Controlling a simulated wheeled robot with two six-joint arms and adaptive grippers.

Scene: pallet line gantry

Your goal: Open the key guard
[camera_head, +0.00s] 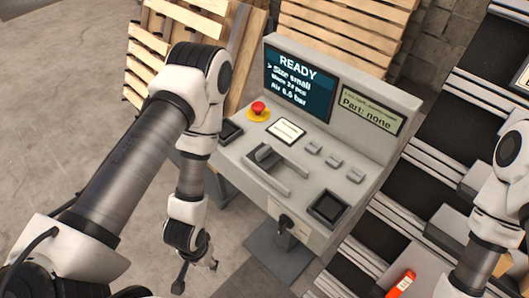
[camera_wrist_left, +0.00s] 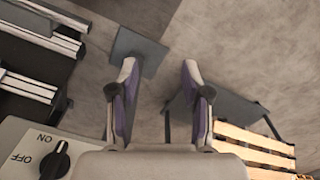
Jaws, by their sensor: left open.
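A grey control console (camera_head: 215,150) stands in the middle of the head view. A small dark key-like fitting (camera_head: 285,222) is on its front face. A black rotary switch (camera_wrist_left: 55,160) marked ON and OFF shows at the lower left of the left wrist view. I cannot tell for sure which part is the key guard, or whether it is open or shut. My left gripper (camera_head: 197,277) points down beside the console's left front, apart from it. Its fingers (camera_wrist_left: 158,85) are spread, with only floor between them. My right arm is at the right edge; its gripper is not visible.
The console has a READY screen (camera_head: 300,82), a red stop button (camera_head: 258,108), a raised handle bar (camera_head: 268,180) and two black-framed recesses (camera_head: 327,208). Wooden pallets (camera_head: 340,40) stand behind. Dark line sections (camera_head: 440,110) lie right. Floor is open at left.

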